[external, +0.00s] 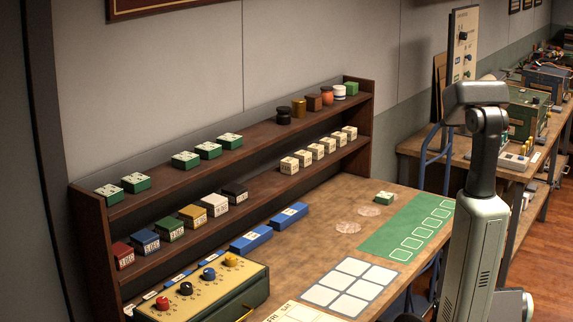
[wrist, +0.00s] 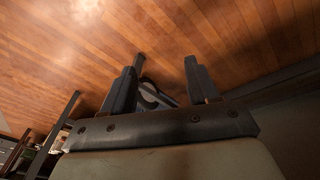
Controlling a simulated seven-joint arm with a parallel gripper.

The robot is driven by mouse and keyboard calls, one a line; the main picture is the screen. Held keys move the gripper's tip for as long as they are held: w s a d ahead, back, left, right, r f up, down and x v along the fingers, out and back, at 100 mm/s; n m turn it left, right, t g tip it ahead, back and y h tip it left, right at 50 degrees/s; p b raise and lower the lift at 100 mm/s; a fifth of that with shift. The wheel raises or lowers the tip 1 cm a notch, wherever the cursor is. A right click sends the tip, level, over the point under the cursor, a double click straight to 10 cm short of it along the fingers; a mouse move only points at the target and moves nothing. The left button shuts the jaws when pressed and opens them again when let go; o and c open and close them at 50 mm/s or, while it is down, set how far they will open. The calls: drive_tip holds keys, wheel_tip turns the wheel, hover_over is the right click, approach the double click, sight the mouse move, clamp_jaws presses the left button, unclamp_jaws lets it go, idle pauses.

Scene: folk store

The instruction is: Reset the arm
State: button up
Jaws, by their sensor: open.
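My arm stands upright at the right of the external view, in front of the workbench (external: 300,250). My gripper's fingers cannot be made out in that view. In the wrist view my gripper (wrist: 164,66) shows two dark fingers spread apart, open, with nothing held between them. Behind the fingers are the wooden floor (wrist: 90,50) and a dark bent shape that I cannot identify.
A wooden shelf (external: 225,168) with several small blocks and jars runs along the wall.

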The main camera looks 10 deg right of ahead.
drive_tip(key=s+a+g, duration=0.3)
drive_tip(key=s+a, duration=0.1)
drive_tip(key=s, duration=0.7)
drive_tip(key=s+a+f+m+g, duration=0.1)
drive_tip(key=s+a+g, duration=0.2)
drive_tip(key=s, duration=0.8)
drive_tip(key=s+a+m+g+y, duration=0.1)
drive_tip(key=s+a+g, duration=0.2)
drive_tip(key=s, duration=0.9)
drive_tip(key=a, duration=0.3)
drive_tip(key=shift+f, duration=0.35)
drive_tip(key=shift+o, duration=0.2)
drive_tip(key=shift+w, duration=0.1)
